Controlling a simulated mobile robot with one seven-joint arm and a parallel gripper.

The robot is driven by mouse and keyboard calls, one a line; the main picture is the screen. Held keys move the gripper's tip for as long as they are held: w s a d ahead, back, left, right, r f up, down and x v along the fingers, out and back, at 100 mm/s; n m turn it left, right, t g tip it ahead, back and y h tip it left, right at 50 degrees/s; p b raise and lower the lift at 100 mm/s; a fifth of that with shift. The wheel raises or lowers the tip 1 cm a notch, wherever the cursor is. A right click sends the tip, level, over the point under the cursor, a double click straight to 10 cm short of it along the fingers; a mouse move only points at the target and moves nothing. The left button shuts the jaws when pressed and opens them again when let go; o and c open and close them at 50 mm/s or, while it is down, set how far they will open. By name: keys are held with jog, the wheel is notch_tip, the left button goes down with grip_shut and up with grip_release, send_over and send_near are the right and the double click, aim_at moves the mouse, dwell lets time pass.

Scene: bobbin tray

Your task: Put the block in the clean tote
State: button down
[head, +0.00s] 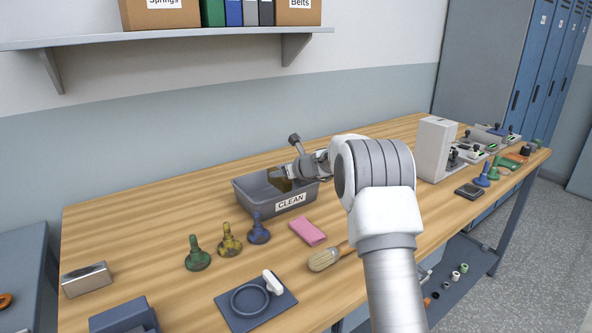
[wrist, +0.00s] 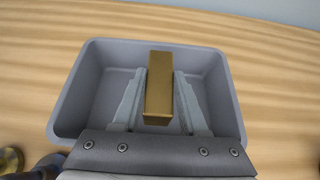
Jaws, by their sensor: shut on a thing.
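The clean tote (head: 240,194) is a grey open bin with a CLEAN label, standing on the wooden bench in the head view. It also fills the middle of the wrist view (wrist: 84,92). My gripper (head: 284,175) is over the tote, pointing down into it. In the wrist view my gripper (wrist: 160,95) is shut on a brass-coloured block (wrist: 160,80), one finger on each side. The block (head: 279,184) shows partly in the head view, within the tote's outline. I cannot tell whether it touches the tote's floor. No other thing shows inside the tote.
Green (head: 197,254), yellow (head: 229,240) and blue (head: 258,229) knobbed tools stand in front of the tote. A white machine (head: 436,149) stands right. The bench left of the tote is clear.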

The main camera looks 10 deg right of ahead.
aim_at(279, 186)
jog(key=shift+w+a, duration=0.3)
jog(key=shift+a, duration=0.2)
jog(key=shift+f+b, duration=0.95)
jog(key=shift+f, duration=1.05)
jog(key=shift+f, duration=0.1)
jog(key=c, duration=0.8)
grip_release()
jog(key=shift+s+f, duration=0.1)
jog(key=shift+f, duration=0.2)
jog(key=shift+c, duration=0.2)
jog(key=o, duration=0.4)
